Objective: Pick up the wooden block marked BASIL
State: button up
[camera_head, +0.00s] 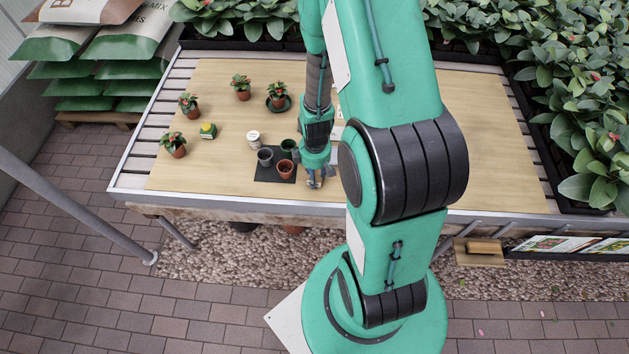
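I cannot make out a wooden block marked BASIL in the head view; no lettering of that kind is readable on the table, and my arm covers the table's middle. My gripper (314,182) points down at the front edge of the wooden table top (220,170), just right of a dark mat with small pots. Its fingers are too small to tell whether they are open or shut, or whether something is between them.
Small pots (265,157) stand on the dark mat (262,177). A white tub (253,138), a green-yellow box (208,131) and several potted plants (173,145) are to the left. A brown wooden piece (484,247) lies on a low shelf at right. The table's right part is clear.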

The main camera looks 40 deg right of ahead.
jog(key=shift+r, duration=0.1)
dwell(0.4)
jog(key=shift+r, duration=0.4)
notch_tip(320, 180, up, 3)
jog(key=shift+s+p, duration=0.1)
jog(key=shift+p, duration=0.55)
jog(key=s+a, duration=0.3)
jog(key=s, duration=0.4)
jog(key=s+a+r+p, duration=0.1)
jog(key=s+a, duration=0.2)
jog(key=s, duration=0.4)
jog(key=shift+s+a+p, duration=0.25)
jog(key=shift+a+p, duration=0.05)
